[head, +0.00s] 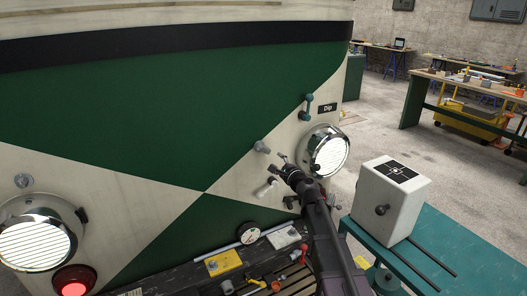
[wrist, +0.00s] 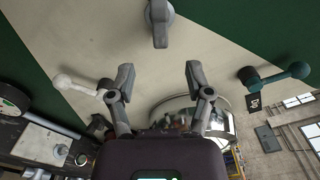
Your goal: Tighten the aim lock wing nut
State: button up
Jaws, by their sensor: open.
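My gripper (head: 278,169) is open and empty in front of the pale tram panel, left of the right headlamp (head: 329,152). In the wrist view its two fingers (wrist: 158,76) stand wide apart, with bare panel between their tips. A small dark fitting (head: 291,202) at the lamp's lower left may be the wing nut; its shape is unclear. A grey round-based handle (wrist: 159,22) lies beyond the fingertips, apart from them; the head view also shows it (head: 262,147). No label marks the wing nut. My gripper hides part of the lamp in the wrist view.
A white lever (head: 266,189) sits below the grey handle and a teal lever (head: 307,107) above, beside a "Dip" label (head: 328,107). A white box (head: 391,198) on a teal bench (head: 440,250) stands at the right. A dark ledge with gauge (head: 249,233) lies below.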

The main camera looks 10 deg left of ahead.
aim_at(265, 152)
jog(key=x, duration=1.1)
grip_shut()
